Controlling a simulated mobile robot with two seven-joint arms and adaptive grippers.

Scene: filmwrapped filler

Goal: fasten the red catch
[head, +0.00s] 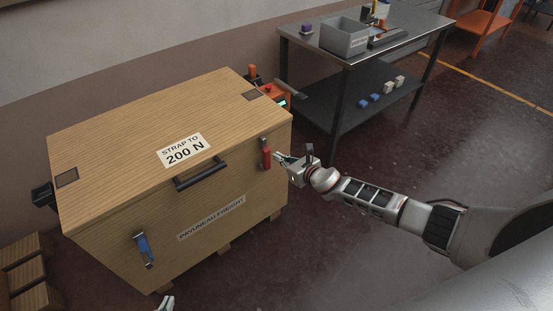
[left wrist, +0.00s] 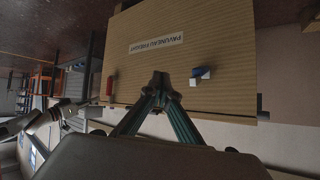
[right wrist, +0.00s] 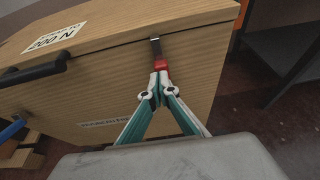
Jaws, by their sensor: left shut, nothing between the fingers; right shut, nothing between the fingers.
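The red catch (head: 265,155) is on the front of the wooden crate (head: 105,200), near its right corner below the lid seam. In the right wrist view the catch (right wrist: 161,65) shows a metal strip above its red lever. My right gripper (head: 279,158) is shut and empty, its tips at the lever's lower end; I cannot tell whether they touch it. It also shows in the right wrist view (right wrist: 160,82). My left gripper (head: 167,303) is at the bottom edge of the head view. It is shut and empty before the crate front in the left wrist view (left wrist: 160,80).
A blue catch (head: 144,250) is on the crate's left front. A black handle (head: 201,174) sticks out between the catches. A metal table (head: 410,45) with a grey bin (head: 345,37) stands behind, right. Floor at right is clear.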

